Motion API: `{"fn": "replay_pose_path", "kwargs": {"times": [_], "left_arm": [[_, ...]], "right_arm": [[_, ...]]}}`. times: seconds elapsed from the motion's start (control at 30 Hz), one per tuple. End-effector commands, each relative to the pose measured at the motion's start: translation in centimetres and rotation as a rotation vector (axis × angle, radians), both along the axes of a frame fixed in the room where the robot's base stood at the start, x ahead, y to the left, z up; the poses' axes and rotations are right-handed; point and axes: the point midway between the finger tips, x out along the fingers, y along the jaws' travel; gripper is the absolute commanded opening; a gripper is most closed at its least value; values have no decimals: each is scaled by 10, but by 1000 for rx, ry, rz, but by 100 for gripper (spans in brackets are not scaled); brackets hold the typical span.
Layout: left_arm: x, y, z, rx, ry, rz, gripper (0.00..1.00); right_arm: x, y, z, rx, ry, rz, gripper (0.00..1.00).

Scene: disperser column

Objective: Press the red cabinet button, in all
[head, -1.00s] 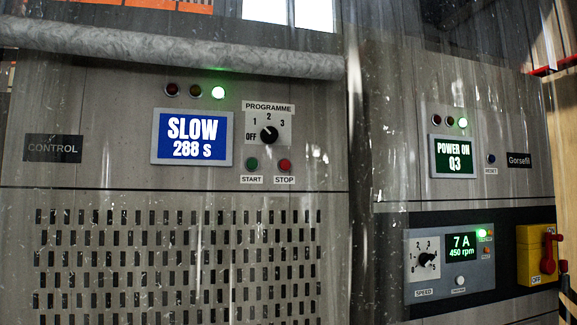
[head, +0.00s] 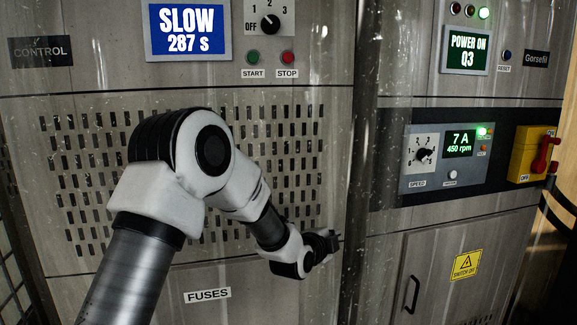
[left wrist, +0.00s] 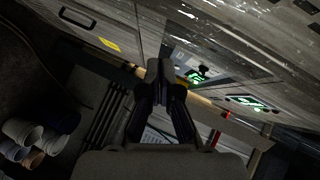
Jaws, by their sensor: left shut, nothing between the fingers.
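The red STOP button (head: 288,57) sits on the left cabinet in the head view, right of the green START button (head: 253,57) and under the programme knob (head: 269,23). The blue display (head: 188,29) beside them reads SLOW 287 s. My left gripper (head: 332,241) is well below the buttons, in front of the lower right of the slotted panel, and apart from the red button. In the left wrist view its fingers (left wrist: 168,72) are together and empty. The red button cannot be made out in the left wrist view. My right gripper is not in view.
The right cabinet has a POWER ON Q3 display (head: 467,50), a blue reset button (head: 506,55), a speed panel (head: 438,157) and a yellow switch with a red handle (head: 535,154). Several buckets (left wrist: 38,138) stand at the left wrist view's lower left.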

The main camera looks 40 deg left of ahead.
Motion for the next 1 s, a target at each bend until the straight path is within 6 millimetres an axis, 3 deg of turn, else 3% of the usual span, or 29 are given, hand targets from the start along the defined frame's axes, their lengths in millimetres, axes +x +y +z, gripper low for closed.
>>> {"fn": "replay_pose_path", "kwargs": {"times": [0.03, 0.27, 0.4, 0.53, 0.6, 0.7, 1.0], "left_arm": [[7, 6, 39, 50, -57, -4, 0], [18, 34, 199, 326, -297, 13, 0], [7, 53, 295, 491, -428, 58, 0], [-9, 68, 368, 625, -522, 112, 0], [-18, 74, 395, 675, -555, 137, 0], [-25, 79, 416, 719, -580, 160, 0], [-27, 80, 422, 733, -588, 167, 0]], "right_arm": [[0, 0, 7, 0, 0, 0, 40], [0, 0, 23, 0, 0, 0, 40], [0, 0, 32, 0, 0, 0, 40], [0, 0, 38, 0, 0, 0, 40], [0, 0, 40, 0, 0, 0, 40], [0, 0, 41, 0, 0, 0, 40], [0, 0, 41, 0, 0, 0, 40]]}}
